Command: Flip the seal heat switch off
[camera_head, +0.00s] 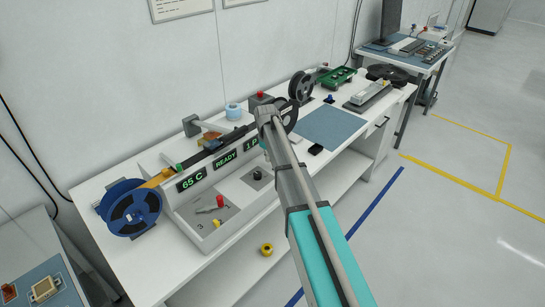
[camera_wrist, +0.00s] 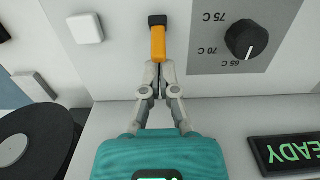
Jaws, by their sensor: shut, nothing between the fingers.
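In the wrist view, an orange toggle lever (camera_wrist: 158,43) on a dark base stands on the machine's pale panel; I take it as the seal heat switch, though no name label is readable. The lever points down in the picture, toward my gripper (camera_wrist: 160,68). My gripper is shut and empty, its fingertips at the lever's lower end. I cannot tell whether they touch it. In the head view, my arm hides the switch and the gripper.
A black temperature knob (camera_wrist: 246,39) with its mark toward 65 C sits right of the lever. A white square button (camera_wrist: 85,28) sits left. The READY display (camera_wrist: 291,152) and a dark reel (camera_wrist: 32,145) are near. The bench has a clear blue mat (camera_head: 332,127).

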